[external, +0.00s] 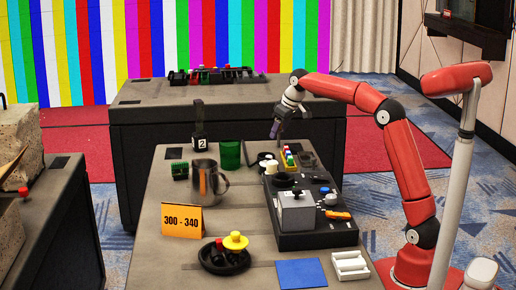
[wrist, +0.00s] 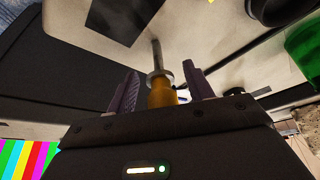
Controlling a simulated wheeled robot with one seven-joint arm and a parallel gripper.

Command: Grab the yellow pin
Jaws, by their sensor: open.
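The yellow pin (wrist: 162,92) shows in the wrist view, a yellow-orange body with a grey metal collar and a thin metal shaft. It appears between the two purple fingers of my gripper (wrist: 161,90), with visible gaps on both sides. The near end of the pin is hidden behind the gripper body. In the external view my gripper (external: 275,129) is over the far right part of the table, above and left of a small yellow rack with coloured pieces (external: 289,158). I cannot make out the pin for certain in that view. My gripper is open.
A green cup (external: 230,155) and a metal mug (external: 207,180) stand left of my gripper. A dark control box (external: 316,238) lies on the right. A black dish (external: 222,262), a blue mat (external: 301,273) and an orange "300 - 340" sign (external: 181,219) are nearer.

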